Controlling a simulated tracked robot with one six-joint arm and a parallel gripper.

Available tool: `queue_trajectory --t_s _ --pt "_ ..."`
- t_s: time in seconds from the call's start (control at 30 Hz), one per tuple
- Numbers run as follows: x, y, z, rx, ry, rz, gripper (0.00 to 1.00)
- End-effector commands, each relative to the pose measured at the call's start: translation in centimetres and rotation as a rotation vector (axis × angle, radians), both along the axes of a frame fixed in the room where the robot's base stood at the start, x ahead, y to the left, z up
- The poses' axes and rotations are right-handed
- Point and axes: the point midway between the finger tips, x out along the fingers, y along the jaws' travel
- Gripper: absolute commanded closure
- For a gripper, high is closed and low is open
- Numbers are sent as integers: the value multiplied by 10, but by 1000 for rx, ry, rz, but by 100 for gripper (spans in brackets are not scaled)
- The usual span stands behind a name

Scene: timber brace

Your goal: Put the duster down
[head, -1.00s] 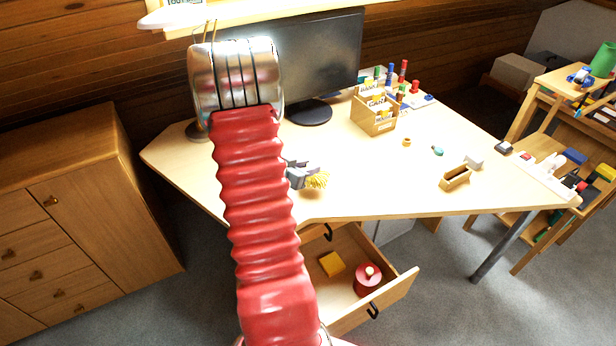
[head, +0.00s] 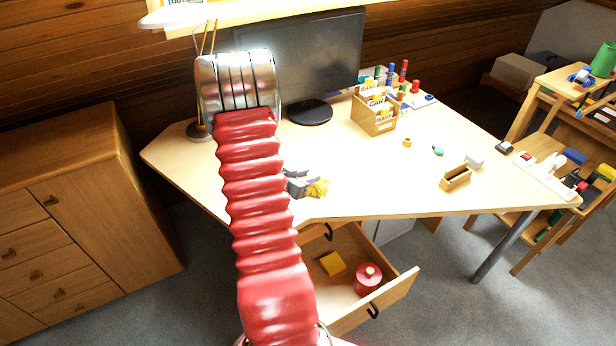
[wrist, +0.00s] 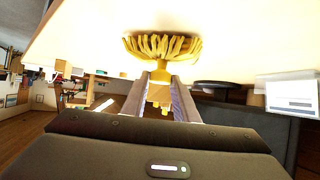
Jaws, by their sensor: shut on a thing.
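The duster (head: 318,188) has a yellow bristle head and shows just right of my gripper (head: 297,186), over the front middle of the light wooden desk (head: 350,170). In the wrist view the duster head (wrist: 162,46) fans out against the pale desk surface at the top. My gripper (wrist: 161,98) is shut on the duster's handle, between its two grey fingers. The bristles look close to or touching the desk top; I cannot tell for certain. My red arm hides part of the desk's left side in the head view.
A monitor (head: 318,70) and a wooden card box (head: 374,112) stand at the back. A small wooden holder (head: 455,178) lies at the right. An open drawer (head: 345,310) with a yellow block (head: 331,263) and a red round container (head: 367,279) juts out below. The desk's centre is clear.

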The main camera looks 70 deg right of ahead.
Motion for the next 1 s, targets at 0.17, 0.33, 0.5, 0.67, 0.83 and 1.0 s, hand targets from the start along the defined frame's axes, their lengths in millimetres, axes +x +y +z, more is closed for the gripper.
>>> queue_trajectory --t_s 0.17,0.33,0.5,0.67,0.83,1.0 --pt "0 0 -2 0 0 0 71" --pt "0 0 -2 0 0 0 59" --pt "0 0 -2 0 1 0 54" --pt "0 0 -1 0 1 0 54" --pt "3 7 4 0 0 4 54" --pt "10 25 16 -1 0 4 54"
